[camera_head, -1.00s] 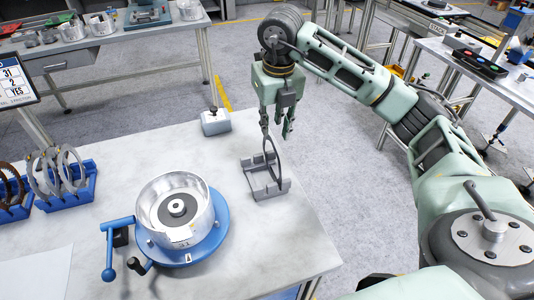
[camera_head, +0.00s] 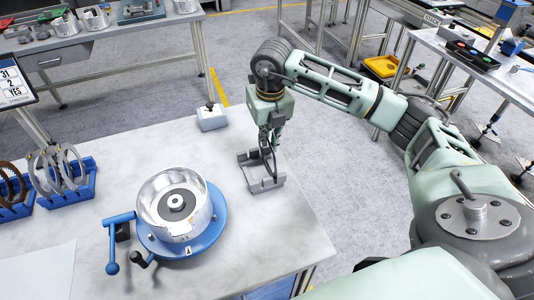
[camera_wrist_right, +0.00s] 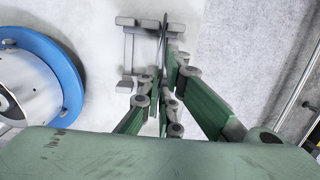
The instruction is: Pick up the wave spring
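The wave spring (camera_head: 272,163) is a thin dark ring standing upright in a small grey holder (camera_head: 266,185) near the table's right edge. In the right wrist view the spring (camera_wrist_right: 163,42) shows almost edge-on, over the holder (camera_wrist_right: 127,57). My right gripper (camera_head: 270,147) points down at the upper part of the ring. In the right wrist view its fingers (camera_wrist_right: 164,80) lie close on either side of the ring. Whether they press on it I cannot tell, as the fingers hide the contact. My left gripper is not in view.
A silver drum on a blue round base (camera_head: 218,235) with a blue handle stands left of the holder. A small grey box (camera_head: 212,118) stands behind it. Blue racks with rings (camera_head: 78,187) are at far left. The table between them is clear.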

